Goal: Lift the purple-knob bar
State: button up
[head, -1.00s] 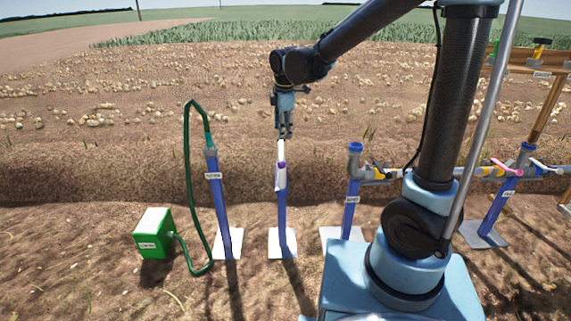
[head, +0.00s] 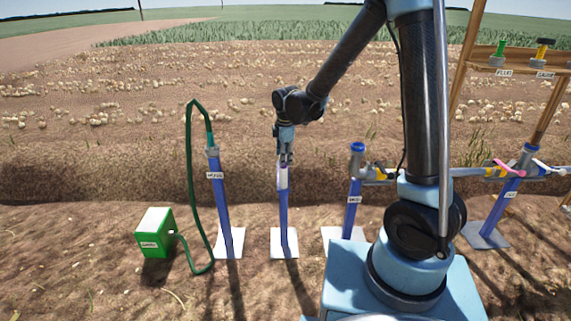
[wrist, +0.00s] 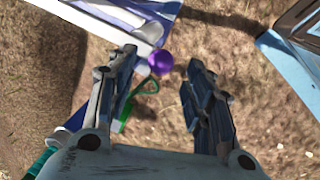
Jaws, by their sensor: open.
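The purple knob (wrist: 161,62) shows as a round ball in the wrist view, between the two fingers of my gripper (wrist: 162,72). The fingers are open, with a gap on either side of the knob. In the head view my gripper (head: 285,160) points down at the top of the middle blue pipe (head: 284,220). A white piece (head: 282,178) shows just under the fingers there. The knob is mostly hidden by the fingers in the head view, and the bar below it cannot be made out clearly.
A labelled blue pipe (head: 221,195) with a green hose (head: 189,170) to a green box (head: 155,232) stands left. Another blue pipe (head: 351,210) with a side fitting stands right. A wooden shelf (head: 520,72) is at far right. Soil behind is open.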

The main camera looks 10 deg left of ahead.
jog(key=shift+w+a+f, duration=0.1)
jog(key=shift+w+f, duration=0.1)
jog(key=shift+f, duration=0.8)
jog(key=shift+w+a+f, duration=0.1)
jog(key=shift+w+f, duration=0.05)
jog(key=shift+f, duration=0.85)
jog(key=shift+d, duration=0.1)
grip_shut()
jog(key=shift+s, duration=0.1)
jog(key=shift+r, duration=0.15)
